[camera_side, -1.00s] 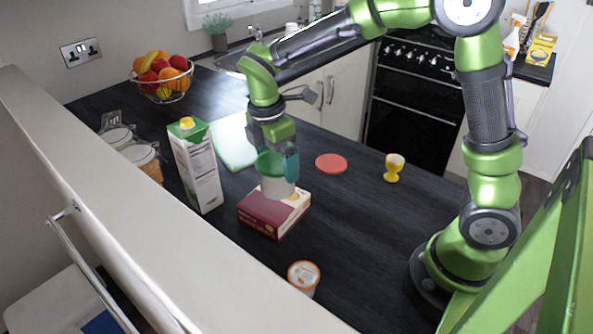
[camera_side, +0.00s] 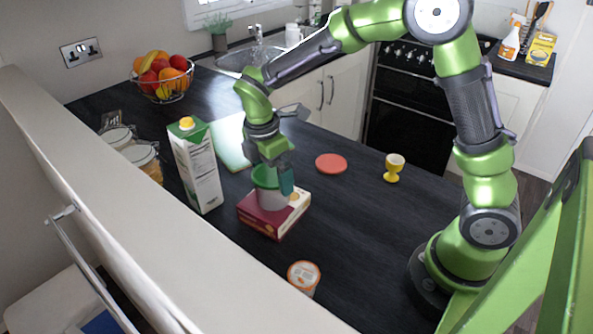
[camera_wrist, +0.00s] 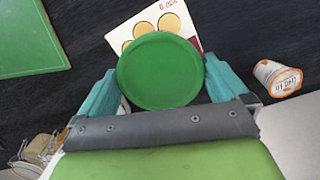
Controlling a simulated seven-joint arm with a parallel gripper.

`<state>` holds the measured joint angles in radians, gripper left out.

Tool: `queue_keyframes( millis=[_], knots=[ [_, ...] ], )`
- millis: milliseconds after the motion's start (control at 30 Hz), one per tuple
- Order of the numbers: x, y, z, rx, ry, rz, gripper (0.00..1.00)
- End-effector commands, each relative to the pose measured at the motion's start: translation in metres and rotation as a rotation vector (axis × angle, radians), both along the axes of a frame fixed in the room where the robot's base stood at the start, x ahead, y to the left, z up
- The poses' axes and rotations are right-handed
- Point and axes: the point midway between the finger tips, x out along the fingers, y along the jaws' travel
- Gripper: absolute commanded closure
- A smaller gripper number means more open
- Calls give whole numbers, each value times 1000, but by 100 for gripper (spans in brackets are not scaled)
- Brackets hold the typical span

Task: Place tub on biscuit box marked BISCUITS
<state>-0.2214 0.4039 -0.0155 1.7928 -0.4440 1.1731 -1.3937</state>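The tub (camera_side: 271,199) is pale with a green lid, and stands upright at the biscuit box (camera_side: 263,222), over its top. I cannot tell whether its base touches the box. The biscuit box is dark red and cream and lies flat on the counter. My gripper (camera_side: 272,181) points down with its teal fingers on either side of the tub, shut on it. In the wrist view the green lid (camera_wrist: 158,71) fills the space between the fingers and hides part of the box (camera_wrist: 193,27). The box's lettering is mostly hidden.
A tall carton (camera_side: 197,170) stands close left of the box, with jars (camera_side: 145,160) beyond. A green board (camera_side: 231,143) lies behind. A red disc (camera_side: 331,164), a yellow egg cup (camera_side: 394,168) and a white-orange cup (camera_side: 304,277) stand around. The counter right of the box is clear.

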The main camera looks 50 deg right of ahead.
Motion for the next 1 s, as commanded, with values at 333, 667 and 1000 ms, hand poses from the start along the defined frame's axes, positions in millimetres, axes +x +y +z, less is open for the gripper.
queue_keyframes(
  millis=[333,667,1000],
  knots=[
    [2,3,30,1,-6,1,0],
    [3,11,98,1,-4,-1,0],
    [-8,9,132,25,-43,-87,0]
  ],
)
